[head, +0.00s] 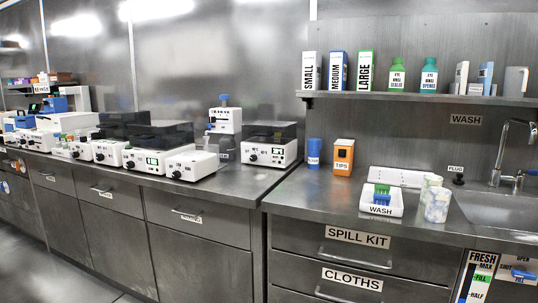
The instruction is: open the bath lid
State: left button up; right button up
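Several white bench devices carry dark see-through covers. One (262,152) stands at the right end of the left counter, with a dark knob and a label that seems to read 37; its dark cover (278,130) appears down. Another white device (140,160) with a green display has a dark cover (162,134), and a further dark cover (118,131) shows behind it. I cannot tell from the labels which one is the bath. Neither of my grippers is in the head view.
More white devices line the left counter (240,184). The right counter holds a blue cup (313,152), an orange tips box (343,157), a wash tray (367,208), tubs and a sink (500,212). A shelf (420,97) hangs above. Drawers are closed.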

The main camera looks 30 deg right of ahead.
aim_at(250, 129)
jog(key=i+j+z, duration=0.1)
jog(key=z, duration=0.4)
jog(key=j+z, duration=0.1)
jog(key=z, duration=0.35)
jog(key=i+j+z, duration=0.1)
jog(key=z, duration=0.4)
jog(key=j+z, duration=0.3)
jog(key=j, duration=0.25)
jog(key=j+z, duration=0.35)
jog(key=j, duration=0.2)
jog(key=j+z, duration=0.1)
jog(key=j, duration=0.45)
jog(key=k+j, duration=0.15)
jog(key=j, duration=0.4)
jog(key=z, duration=0.05)
